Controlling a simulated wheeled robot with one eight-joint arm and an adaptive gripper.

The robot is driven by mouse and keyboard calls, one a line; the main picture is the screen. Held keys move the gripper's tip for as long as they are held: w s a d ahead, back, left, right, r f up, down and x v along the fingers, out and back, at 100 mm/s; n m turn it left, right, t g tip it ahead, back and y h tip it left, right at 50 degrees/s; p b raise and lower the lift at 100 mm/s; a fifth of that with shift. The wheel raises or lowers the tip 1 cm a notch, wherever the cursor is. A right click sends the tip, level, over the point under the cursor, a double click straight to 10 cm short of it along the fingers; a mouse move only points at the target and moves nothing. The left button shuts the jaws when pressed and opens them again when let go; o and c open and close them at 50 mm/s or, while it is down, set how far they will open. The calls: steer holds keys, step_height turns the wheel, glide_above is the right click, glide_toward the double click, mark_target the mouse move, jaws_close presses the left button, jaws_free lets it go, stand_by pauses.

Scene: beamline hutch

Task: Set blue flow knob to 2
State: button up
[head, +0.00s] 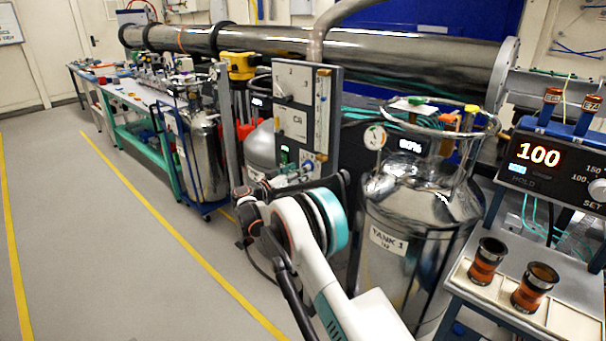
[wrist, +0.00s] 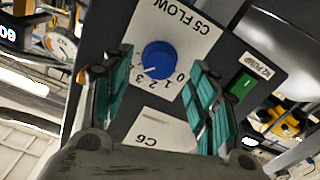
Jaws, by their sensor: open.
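The blue flow knob (wrist: 158,58) sits on a white plate labelled "C5 FLOW" (wrist: 175,25), seen upside down in the wrist view. Numbers from 0 to 3 show along the plate beside the knob. A small white mark shows on the knob's side facing the numbers; I cannot tell exactly which number it points to. My gripper (wrist: 158,95) is open, with one teal-padded finger on each side of the knob's line, apart from it. In the head view my gripper (head: 308,168) is at the lower part of the dark panel (head: 283,82), and I cannot make out the blue knob.
A green switch labelled "N2 PUMP" (wrist: 243,86) is right of the knob. A "C6" plate (wrist: 155,132) lies below. In the head view, the steel Tank 1 (head: 410,215) stands right of my arm. The floor (head: 110,250) at left is clear.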

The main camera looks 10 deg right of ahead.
steer(key=shift+b+x, duration=0.35)
steer(key=shift+x, duration=1.2)
steer(key=c, duration=1.1)
steer(key=shift+o, duration=0.2)
steer(key=n+p, duration=0.1)
steer(key=n, duration=1)
steer(key=shift+n, duration=0.4)
